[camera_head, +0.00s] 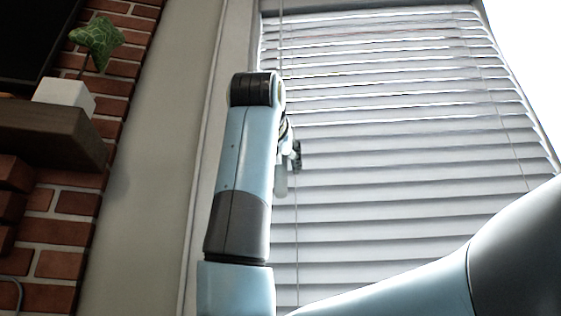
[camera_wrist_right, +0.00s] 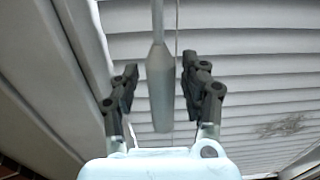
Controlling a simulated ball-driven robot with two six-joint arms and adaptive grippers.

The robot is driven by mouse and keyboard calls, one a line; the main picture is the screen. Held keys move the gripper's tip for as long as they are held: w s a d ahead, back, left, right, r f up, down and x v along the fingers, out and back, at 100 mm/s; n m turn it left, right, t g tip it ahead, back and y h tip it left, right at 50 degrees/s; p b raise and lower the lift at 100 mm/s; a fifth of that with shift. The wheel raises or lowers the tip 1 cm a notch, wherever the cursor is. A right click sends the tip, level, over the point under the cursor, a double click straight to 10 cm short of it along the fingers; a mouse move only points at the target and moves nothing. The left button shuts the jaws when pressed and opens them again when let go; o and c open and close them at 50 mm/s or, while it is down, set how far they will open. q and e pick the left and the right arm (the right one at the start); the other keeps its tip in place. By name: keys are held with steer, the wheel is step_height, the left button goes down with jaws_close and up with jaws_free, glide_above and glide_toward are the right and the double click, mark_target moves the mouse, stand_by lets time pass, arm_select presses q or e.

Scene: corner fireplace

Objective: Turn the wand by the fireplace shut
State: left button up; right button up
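The wand hangs as a thin rod in front of the window blind (camera_head: 400,190), left of its middle. In the head view the wand (camera_head: 281,45) runs down behind my right arm, and its thicker pale handle shows just below the gripper. In the right wrist view the grey wand handle (camera_wrist_right: 160,95) hangs between the two dark fingers of my right gripper (camera_wrist_right: 161,70). The fingers are apart, with a visible gap on each side of the handle. The right gripper also shows in the head view (camera_head: 291,155), partly hidden by my arm. My left gripper is out of view.
The blind's slats are tilted, with bright gaps near the top. A thin cord (camera_head: 297,240) hangs beside the wand. The window frame (camera_head: 205,130) is close on the left. Further left are a brick fireplace (camera_head: 60,235), a dark mantel (camera_head: 50,135) and a potted plant (camera_head: 97,40).

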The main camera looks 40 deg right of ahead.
steer(key=v, duration=0.7)
stand_by(0.4)
steer(key=shift+s, duration=0.1)
